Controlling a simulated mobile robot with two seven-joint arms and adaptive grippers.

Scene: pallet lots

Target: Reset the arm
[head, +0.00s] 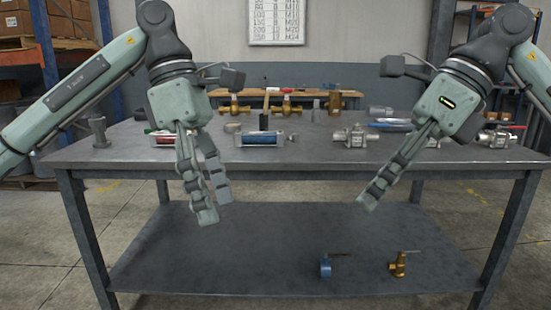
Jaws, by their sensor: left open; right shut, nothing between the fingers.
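My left gripper (215,212) hangs in front of the grey table (300,160), its fingers apart and pointing down, with nothing between them. My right gripper (368,203) also hangs in front of the table's front edge, tilted down and to the left. Its fingers are together and hold nothing. Both arms come in from the upper sides of the head view. The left gripper hides part of the tabletop and lower shelf behind it.

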